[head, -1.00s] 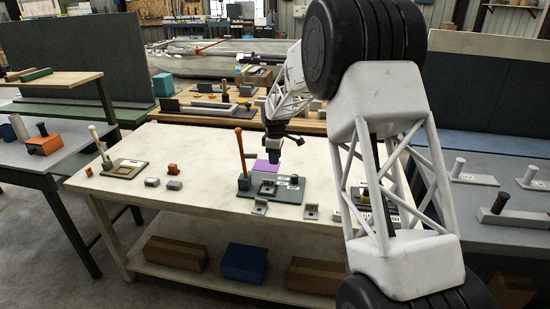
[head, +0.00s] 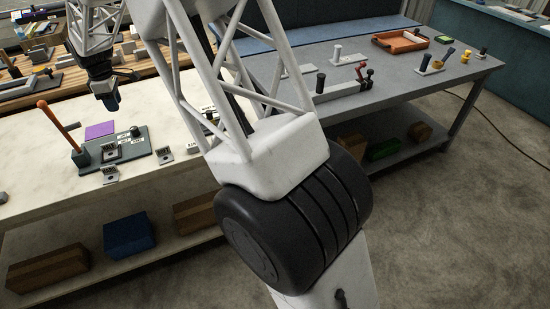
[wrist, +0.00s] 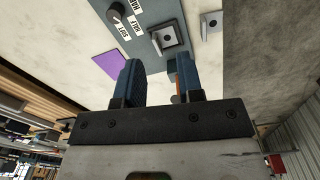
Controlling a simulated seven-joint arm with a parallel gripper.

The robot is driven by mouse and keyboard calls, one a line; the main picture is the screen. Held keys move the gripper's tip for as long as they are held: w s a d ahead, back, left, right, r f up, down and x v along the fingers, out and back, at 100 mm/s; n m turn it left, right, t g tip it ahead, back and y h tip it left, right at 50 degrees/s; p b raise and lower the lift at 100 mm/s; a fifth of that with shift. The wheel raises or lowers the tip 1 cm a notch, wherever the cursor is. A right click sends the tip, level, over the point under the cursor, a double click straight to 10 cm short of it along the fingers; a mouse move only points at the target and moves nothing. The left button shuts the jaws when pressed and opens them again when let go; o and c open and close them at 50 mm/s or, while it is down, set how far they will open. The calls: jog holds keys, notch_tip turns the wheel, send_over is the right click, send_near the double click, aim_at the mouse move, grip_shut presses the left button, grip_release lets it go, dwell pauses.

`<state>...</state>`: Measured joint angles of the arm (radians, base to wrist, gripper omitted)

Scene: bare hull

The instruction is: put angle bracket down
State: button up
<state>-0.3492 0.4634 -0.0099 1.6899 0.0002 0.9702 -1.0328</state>
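A grey angle bracket (head: 110,153) sits on the dark fixture plate (head: 128,160) on the pale bench. It also shows in the wrist view (wrist: 168,42), beyond my fingertips and apart from them. Another grey bracket (head: 110,175) lies on the bench just in front of the plate, and one more (head: 165,155) to its right. My gripper (head: 108,101) is above the bench, behind the plate and near the purple square (head: 99,130). In the wrist view its two blue fingers (wrist: 160,76) stand apart with no part held between them.
An orange-handled lever (head: 58,130) rises at the plate's left end; its orange partly shows behind a finger in the wrist view. A black knob (head: 135,131) and white labels are on the plate. My arm hides the bench's right end. A grey table (head: 430,85) stands at right.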

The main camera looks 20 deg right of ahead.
jog(key=s+d+r+m+t, duration=0.1)
jog(key=s+d+r+m, duration=0.3)
jog(key=s+d+r, duration=0.5)
jog(key=s+d+r+m, duration=0.3)
jog(key=s+d+r, duration=0.2)
jog(key=s+d, duration=0.7)
jog(key=s+d+f+m, duration=0.1)
jog(key=s+d+m, duration=0.2)
jog(key=s, duration=0.8)
jog(key=s+d+f+m, duration=0.1)
jog(key=s+d+m, duration=0.2)
jog(key=s, duration=0.8)
jog(key=s+d+f+m+t, duration=0.1)
jog(key=s+d+m, duration=0.2)
jog(key=s, duration=0.9)
jog(key=shift+d+f, duration=0.25)
jog(key=shift+d, duration=0.35)
